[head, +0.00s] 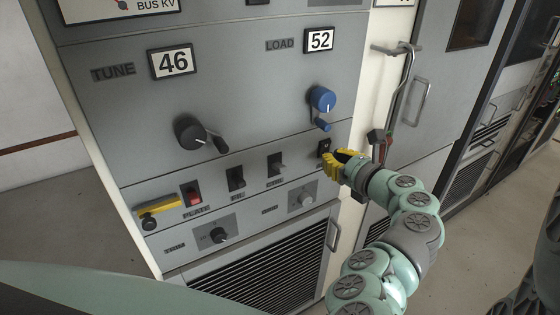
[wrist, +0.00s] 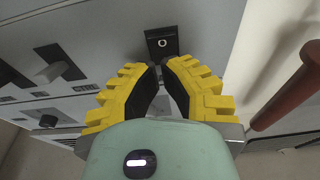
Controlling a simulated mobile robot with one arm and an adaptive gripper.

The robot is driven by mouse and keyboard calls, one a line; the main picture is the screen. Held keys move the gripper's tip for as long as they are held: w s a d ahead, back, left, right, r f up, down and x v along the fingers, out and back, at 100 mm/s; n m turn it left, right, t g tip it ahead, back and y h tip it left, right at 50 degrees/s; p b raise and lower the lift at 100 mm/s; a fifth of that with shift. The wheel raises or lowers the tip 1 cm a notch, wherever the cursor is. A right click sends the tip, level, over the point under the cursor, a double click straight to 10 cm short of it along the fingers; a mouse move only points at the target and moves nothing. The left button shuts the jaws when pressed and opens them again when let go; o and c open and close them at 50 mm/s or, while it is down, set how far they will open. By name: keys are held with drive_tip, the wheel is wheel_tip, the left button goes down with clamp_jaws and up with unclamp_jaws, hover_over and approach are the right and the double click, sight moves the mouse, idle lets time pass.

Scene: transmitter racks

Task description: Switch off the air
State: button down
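A small black switch (head: 324,147) is at the right end of the panel's switch row. In the wrist view it is a black plate with a white ring (wrist: 162,43), just beyond my fingertips. I cannot see a label on it; my gripper covers the area below it. My gripper (head: 335,160) has yellow fingers and is just below and in front of this switch.
Left along the row are two dark toggle switches (head: 275,164) (head: 236,178) and a red-lit PLATE switch (head: 193,196). A blue LOAD crank (head: 321,101) sits above my gripper. A red-handled lever (head: 378,142) hangs close on the right, also large in the wrist view (wrist: 292,93).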

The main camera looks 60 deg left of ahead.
drive_tip(key=shift+a+r, duration=0.15)
drive_tip(key=shift+a, duration=0.9)
